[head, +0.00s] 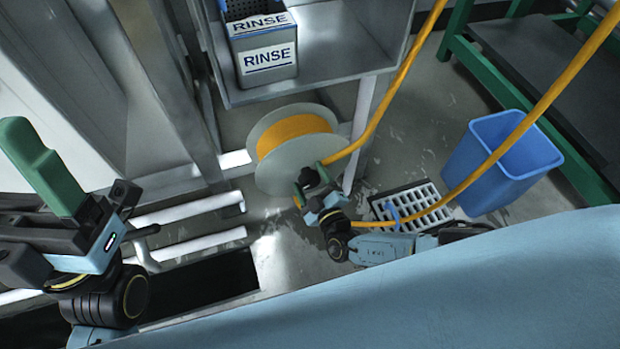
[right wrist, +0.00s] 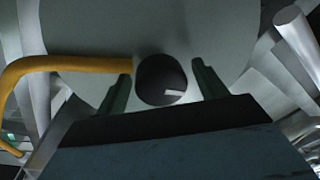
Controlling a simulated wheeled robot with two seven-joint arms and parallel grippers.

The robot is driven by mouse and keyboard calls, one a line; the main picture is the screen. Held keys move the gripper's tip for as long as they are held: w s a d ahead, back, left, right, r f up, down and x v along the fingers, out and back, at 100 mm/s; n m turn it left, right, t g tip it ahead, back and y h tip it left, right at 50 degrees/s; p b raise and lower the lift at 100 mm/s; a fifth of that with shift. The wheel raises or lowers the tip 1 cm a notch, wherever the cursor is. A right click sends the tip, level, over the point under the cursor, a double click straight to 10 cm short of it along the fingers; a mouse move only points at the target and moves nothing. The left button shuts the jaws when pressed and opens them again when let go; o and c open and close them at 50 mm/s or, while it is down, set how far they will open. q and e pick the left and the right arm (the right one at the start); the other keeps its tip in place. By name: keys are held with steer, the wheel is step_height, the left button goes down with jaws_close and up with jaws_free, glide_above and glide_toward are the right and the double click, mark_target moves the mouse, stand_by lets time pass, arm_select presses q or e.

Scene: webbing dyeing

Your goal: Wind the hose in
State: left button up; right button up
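The hose reel (head: 270,180) has pale round flanges and stands low under a steel frame. Orange hose (head: 297,128) is wound on its drum, and loose hose (head: 385,105) runs up to the right. My right gripper (head: 311,179) is at the near flange. In the right wrist view its two green fingers (right wrist: 164,88) stand apart on either side of a dark round knob (right wrist: 158,72), with gaps showing. The hose (right wrist: 70,68) passes left of the knob there. My left gripper (head: 45,165) is at the far left, away from the reel; its finger opening is unclear.
A blue bin (head: 480,170) stands on the floor at the right, beside a floor grate (head: 440,200). A second hose stretch (head: 530,115) crosses in front of the bin. A RINSE box (head: 268,65) sits on the steel shelf above the reel. A green-framed bench (head: 570,150) is at the right.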

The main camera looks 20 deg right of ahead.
steer(key=c, duration=0.9)
steer(key=shift+c, duration=0.2)
steer(key=n, duration=0.6)
steer(key=shift+n+g+h, duration=0.3)
steer(key=shift+g, duration=0.1)
steer(key=n, duration=0.5)
steer(key=shift+n+h, duration=0.3)
steer(key=shift+n, duration=0.1)
steer(key=n, duration=0.3)
steer(key=shift+a+h, duration=0.1)
steer(key=shift+h, duration=0.2)
steer(key=n, duration=0.4)
steer(key=shift+h, duration=0.4)
steer(key=n, duration=0.4)
steer(key=shift+h, duration=0.3)
steer(key=shift+n, duration=1.3)
